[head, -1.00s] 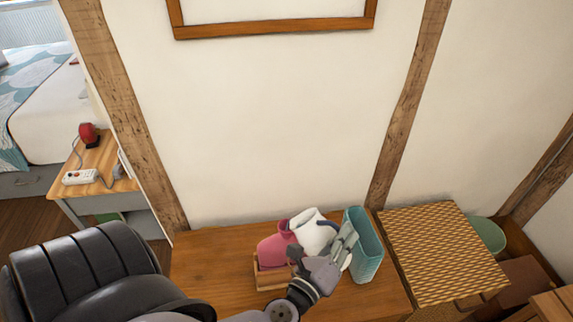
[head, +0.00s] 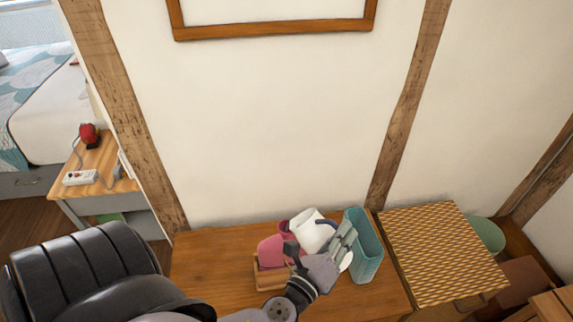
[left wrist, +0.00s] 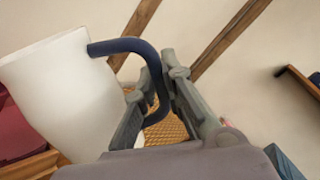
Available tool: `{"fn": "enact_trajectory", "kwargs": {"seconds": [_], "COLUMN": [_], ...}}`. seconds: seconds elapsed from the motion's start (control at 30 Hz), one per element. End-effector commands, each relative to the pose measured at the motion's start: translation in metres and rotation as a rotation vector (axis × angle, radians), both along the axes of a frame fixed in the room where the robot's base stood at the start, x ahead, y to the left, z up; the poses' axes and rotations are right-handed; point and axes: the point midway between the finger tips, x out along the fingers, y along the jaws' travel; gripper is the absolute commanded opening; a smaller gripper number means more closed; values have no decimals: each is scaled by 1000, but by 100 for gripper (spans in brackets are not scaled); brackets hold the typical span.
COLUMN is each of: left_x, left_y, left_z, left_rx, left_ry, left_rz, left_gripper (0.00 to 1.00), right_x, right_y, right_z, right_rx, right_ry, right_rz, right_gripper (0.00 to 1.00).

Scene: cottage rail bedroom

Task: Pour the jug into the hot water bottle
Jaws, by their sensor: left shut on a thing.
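The white jug (head: 311,232) is tilted left, its rim beside and partly over the pink hot water bottle (head: 270,252) in the head view. The bottle sits in a wooden holder (head: 270,281) on the wooden top; its mouth is hidden behind the jug and gripper. My left gripper (head: 322,247) is shut on the jug's dark blue handle (left wrist: 124,45), which runs between the fingers in the left wrist view. The jug's white body (left wrist: 62,88) fills the left there, with a dark red piece of the bottle (left wrist: 14,132) behind it. No stream of water shows. My right gripper is out of view.
The wooden top (head: 210,265) is clear left of the holder.

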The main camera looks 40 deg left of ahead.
Motion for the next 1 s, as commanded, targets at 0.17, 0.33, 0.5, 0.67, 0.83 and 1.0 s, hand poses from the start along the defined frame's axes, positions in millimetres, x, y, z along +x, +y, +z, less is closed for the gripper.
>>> {"fn": "enact_trajectory", "kwargs": {"seconds": [0.17, 0.33, 0.5, 0.67, 0.83, 1.0], "left_x": [0, 0, 0, 0, 0, 0], "left_y": [1, 2, 2, 3, 3, 3], "left_z": [4, 6, 7, 8, 9, 8], "left_rx": [-8, -18, -26, -33, -41, -43], "left_ry": [-6, -7, -7, -8, -9, -7], "left_rz": [0, 0, 0, 0, 0, 0], "left_gripper": [0, 0, 0, 0, 0, 0], "right_x": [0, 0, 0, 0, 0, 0], "right_y": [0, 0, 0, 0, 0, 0], "right_z": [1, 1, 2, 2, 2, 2], "right_rx": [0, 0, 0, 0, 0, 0], "right_ry": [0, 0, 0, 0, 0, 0], "right_rz": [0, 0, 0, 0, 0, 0], "right_gripper": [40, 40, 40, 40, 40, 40]}}
